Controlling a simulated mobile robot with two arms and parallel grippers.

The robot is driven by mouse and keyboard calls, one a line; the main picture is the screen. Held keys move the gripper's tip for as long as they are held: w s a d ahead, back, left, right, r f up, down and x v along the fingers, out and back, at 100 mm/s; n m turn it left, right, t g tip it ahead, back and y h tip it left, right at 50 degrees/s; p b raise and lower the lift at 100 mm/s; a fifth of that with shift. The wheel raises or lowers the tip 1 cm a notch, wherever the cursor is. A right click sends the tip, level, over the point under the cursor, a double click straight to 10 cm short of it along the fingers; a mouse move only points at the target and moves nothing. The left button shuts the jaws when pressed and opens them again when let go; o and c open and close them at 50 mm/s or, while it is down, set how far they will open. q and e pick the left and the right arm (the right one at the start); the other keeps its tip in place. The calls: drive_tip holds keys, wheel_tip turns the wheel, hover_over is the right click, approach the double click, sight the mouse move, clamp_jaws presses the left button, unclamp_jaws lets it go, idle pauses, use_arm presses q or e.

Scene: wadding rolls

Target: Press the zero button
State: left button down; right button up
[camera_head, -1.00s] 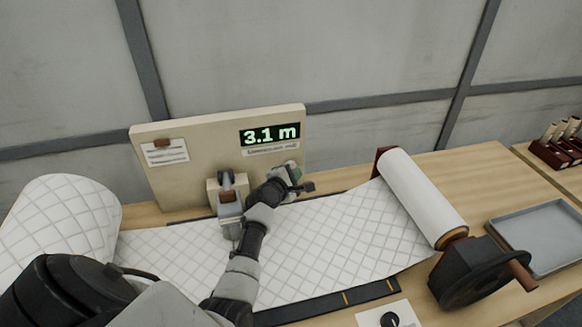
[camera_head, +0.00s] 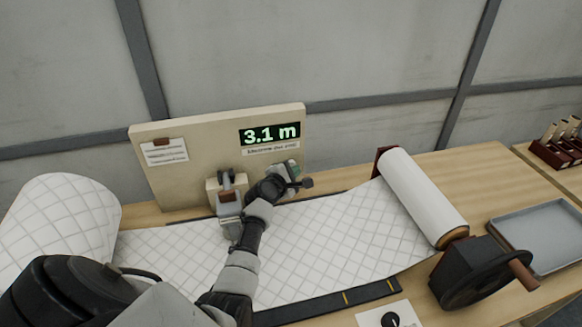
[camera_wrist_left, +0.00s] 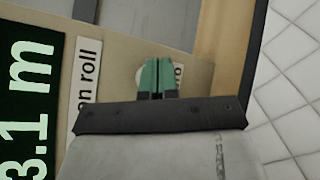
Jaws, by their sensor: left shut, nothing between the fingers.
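The beige panel (camera_head: 200,130) stands upright behind the wadding, with a display (camera_head: 269,135) reading 3.1 m. In the left wrist view the display (camera_wrist_left: 28,110) shows sideways at the left. My left gripper (camera_head: 294,166) is at the panel's lower right, below the display. In the left wrist view its green fingertips (camera_wrist_left: 159,74) are together with nothing between them. They overlap a pale round button (camera_wrist_left: 140,76), seen only as an edge beside the fingertips, with a partly covered label next to it. I cannot tell whether the fingertips touch it. My right gripper is out of view.
Quilted wadding (camera_head: 335,235) runs across the table from a big roll (camera_head: 65,225) at left to a roll (camera_head: 420,195) with a crank (camera_head: 485,275) at right. A grey device (camera_head: 228,205) stands beside my left arm. A grey tray (camera_head: 545,235) lies far right.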

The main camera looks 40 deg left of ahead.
use_arm(q)
drive_tip(key=shift+w+a, duration=0.2)
drive_tip(key=shift+a, duration=0.05)
drive_tip(key=shift+s+d+r, duration=0.1)
drive_tip(key=shift+d, duration=0.05)
idle(0.5)
drive_tip(key=shift+s+d+p, duration=0.5)
drive_tip(key=shift+s+d, duration=0.05)
drive_tip(key=shift+d, duration=0.05)
drive_tip(key=s+d+p, duration=0.2)
drive_tip(key=s+d, duration=0.1)
drive_tip(key=shift+s+d+p, duration=0.1)
drive_tip(key=shift+d+p, duration=0.3)
idle(0.5)
